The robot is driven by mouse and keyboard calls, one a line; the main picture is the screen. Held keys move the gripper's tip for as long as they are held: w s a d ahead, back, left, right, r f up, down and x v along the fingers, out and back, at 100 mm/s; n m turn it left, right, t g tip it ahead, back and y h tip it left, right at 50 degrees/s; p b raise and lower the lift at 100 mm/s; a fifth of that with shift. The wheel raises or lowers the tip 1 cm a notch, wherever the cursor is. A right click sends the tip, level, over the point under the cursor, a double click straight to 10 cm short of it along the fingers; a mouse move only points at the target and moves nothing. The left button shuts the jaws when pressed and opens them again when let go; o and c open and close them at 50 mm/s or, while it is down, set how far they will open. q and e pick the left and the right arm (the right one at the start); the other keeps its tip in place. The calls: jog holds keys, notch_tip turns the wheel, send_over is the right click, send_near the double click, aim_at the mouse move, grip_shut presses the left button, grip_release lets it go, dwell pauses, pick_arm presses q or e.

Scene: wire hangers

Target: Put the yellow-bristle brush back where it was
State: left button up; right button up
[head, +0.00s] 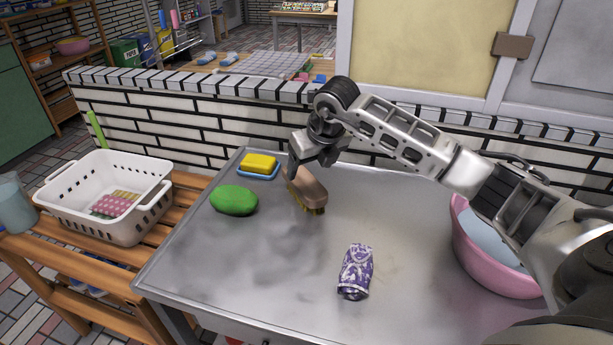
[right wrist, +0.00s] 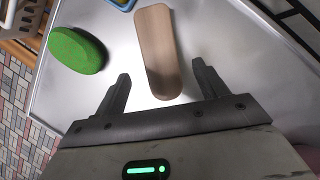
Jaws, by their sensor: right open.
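The brush (head: 308,189) has a brown wooden back and yellow bristles. It lies bristles down on the metal table (head: 250,285), near its far side. In the right wrist view the plain brown back of the brush (right wrist: 158,52) lies ahead of and partly between the fingers. My right gripper (head: 300,165) is at the far end of the brush in the head view. In the right wrist view the right gripper (right wrist: 157,85) is open, with a finger on each side and a gap to the brush. I cannot tell its exact height. My left gripper is not in view.
A green oval sponge (head: 234,200) and a yellow sponge (head: 259,164) on a blue dish lie left of the brush. A pink basin (head: 490,262) stands right. A white basket (head: 105,212) sits on the wooden bench.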

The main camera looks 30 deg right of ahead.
jog(key=v, duration=0.4)
dwell(0.4)
